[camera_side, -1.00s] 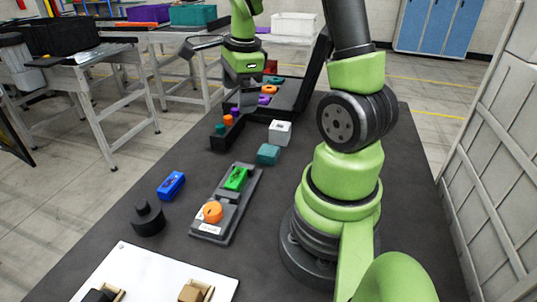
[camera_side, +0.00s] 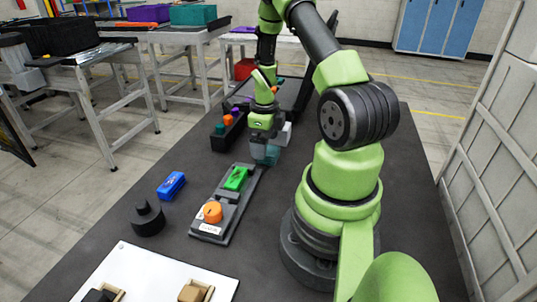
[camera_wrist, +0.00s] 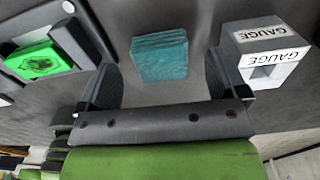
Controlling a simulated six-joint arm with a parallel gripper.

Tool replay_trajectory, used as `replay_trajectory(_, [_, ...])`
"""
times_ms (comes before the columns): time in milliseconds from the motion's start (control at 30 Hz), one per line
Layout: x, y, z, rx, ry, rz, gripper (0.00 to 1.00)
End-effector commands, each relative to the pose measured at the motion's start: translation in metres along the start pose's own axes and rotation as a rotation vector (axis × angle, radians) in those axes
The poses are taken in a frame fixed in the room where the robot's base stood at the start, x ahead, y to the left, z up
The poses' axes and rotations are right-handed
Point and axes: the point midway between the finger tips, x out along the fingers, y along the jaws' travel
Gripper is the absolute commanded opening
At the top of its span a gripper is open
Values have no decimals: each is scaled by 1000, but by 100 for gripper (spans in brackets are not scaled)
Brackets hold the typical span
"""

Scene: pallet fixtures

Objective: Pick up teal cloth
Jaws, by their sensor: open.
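The teal cloth (camera_wrist: 160,56) is a small folded, layered block lying on the dark table. In the wrist view it lies ahead of and between the two fingers of my gripper (camera_wrist: 163,80), which are spread wide with nothing held between them. In the side view my gripper (camera_side: 264,152) is low over the cloth's spot, and the cloth (camera_side: 268,158) is largely covered by it. I cannot tell from the side view whether the fingers touch the cloth.
A white block marked GAUGE (camera_wrist: 268,54) stands close to the right finger in the wrist view. A green block (camera_side: 236,178) and an orange round part (camera_side: 212,213) sit in a grey fixture (camera_side: 226,206). A blue block (camera_side: 171,185) and a black knobbed cylinder (camera_side: 147,218) stand left of it.

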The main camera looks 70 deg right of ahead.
Motion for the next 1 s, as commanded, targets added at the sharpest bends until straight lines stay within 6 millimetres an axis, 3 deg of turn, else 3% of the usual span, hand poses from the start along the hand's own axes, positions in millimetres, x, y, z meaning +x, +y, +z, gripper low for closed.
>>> replay_trajectory(200, [27,0,2,-1,0,2,92])
replay_trajectory(467, [30,0,2,-1,-2,0,92])
replay_trajectory(567, [29,0,2,-1,-2,0,73])
replay_trajectory(700, [29,0,2,-1,-2,0,41])
replay_trajectory(1000, [28,0,2,-2,-2,0,38])
